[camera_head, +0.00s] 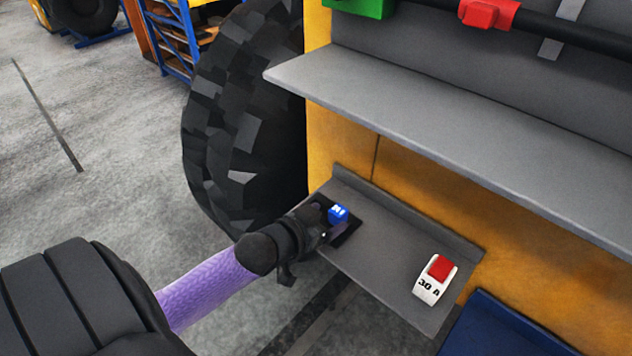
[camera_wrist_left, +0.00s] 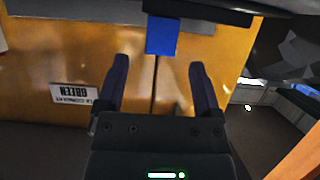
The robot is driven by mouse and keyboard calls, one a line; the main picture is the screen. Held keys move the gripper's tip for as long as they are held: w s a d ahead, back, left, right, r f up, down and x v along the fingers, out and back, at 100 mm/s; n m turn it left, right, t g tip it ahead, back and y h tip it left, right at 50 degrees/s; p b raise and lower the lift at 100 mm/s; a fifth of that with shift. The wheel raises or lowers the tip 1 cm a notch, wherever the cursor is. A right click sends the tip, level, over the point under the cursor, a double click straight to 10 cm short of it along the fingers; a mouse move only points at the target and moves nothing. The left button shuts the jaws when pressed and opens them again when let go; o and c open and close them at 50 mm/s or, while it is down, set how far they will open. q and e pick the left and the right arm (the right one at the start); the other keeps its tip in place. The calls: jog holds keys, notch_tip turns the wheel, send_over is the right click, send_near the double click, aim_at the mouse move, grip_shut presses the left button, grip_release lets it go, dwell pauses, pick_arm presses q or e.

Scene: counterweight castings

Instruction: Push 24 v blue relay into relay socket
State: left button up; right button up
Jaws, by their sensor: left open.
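The blue relay (camera_head: 338,213) stands on a dark base on the small grey shelf, with pale lettering on its top. The dark base (camera_head: 349,235), apparently the relay socket, is partly hidden by my gripper. My left gripper (camera_head: 325,218) is open and empty, close beside the relay. In the left wrist view, the blue relay (camera_wrist_left: 161,37) lies just beyond and between the two spread fingertips (camera_wrist_left: 159,62), apart from both. A dark block (camera_wrist_left: 200,12) adjoins it there. I cannot tell how deep the relay sits. My right gripper is not in view.
A white and red "30 A" part (camera_head: 430,287) stands on the small grey shelf (camera_head: 395,255), right of the relay. A long grey ledge (camera_head: 450,120) overhangs behind. A large black tyre (camera_head: 245,120) is to the left. A blue surface (camera_head: 500,330) lies at lower right.

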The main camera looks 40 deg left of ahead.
pick_arm(q)
jog(key=v, duration=0.5)
jog(key=shift+s, duration=0.1)
jog(key=s+d+f+m+g, duration=0.1)
jog(key=s+d+f+g, duration=0.3)
jog(key=s+d+g, duration=0.8)
jog(key=s+a+f+y+b, duration=0.15)
jog(key=f+b, duration=0.75)
jog(key=f, duration=0.9)
jog(key=s+f+b, duration=0.2)
jog(key=f+b, duration=0.7)
jog(key=f, duration=0.8)
jog(key=s+a+f+b, duration=0.1)
jog(key=s+f+b, duration=0.3)
jog(key=f, duration=0.5)
jog(key=s+a+f+b, duration=0.1)
jog(key=s+f+b, duration=0.4)
jog(key=f, duration=0.3)
jog(key=s+a+f+b, duration=0.1)
jog(key=s+f+b, duration=0.3)
jog(key=f, duration=0.5)
jog(key=shift+s+f+m+g+b, duration=0.35)
jog(key=shift+s+m+g+b, duration=0.05)
jog(key=shift+b, duration=0.4)
